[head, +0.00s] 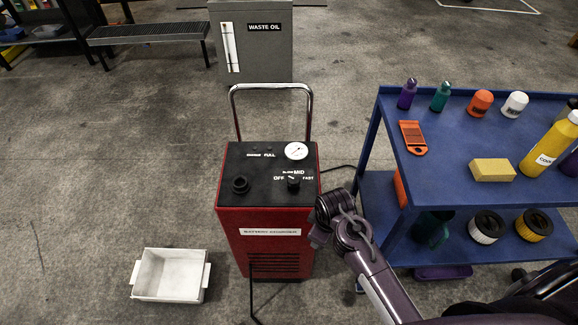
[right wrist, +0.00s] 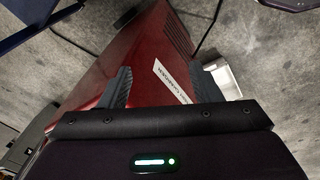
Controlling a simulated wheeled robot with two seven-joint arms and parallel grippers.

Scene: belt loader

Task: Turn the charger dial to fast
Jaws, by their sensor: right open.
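The red battery charger (head: 268,220) stands upright on the floor in the middle of the head view. Its black top carries a small black dial (head: 293,184) at the right, among the words OFF, MID and FAST. The dial's exact setting is too small to tell. My right gripper (right wrist: 163,80) is open and empty; the charger's red side and white label (right wrist: 171,81) show between and beyond its fingers in the right wrist view. In the head view my right arm reaches to just right of the charger, below the dial; the fingers are hard to make out there. My left gripper is not in view.
A blue cart (head: 384,140) with bottles, a sponge and filters stands close at the right. A chrome handle (head: 271,87) rises behind the charger top, near a round gauge (head: 296,151). A white tray (head: 170,275) lies front left. The left floor is mostly clear.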

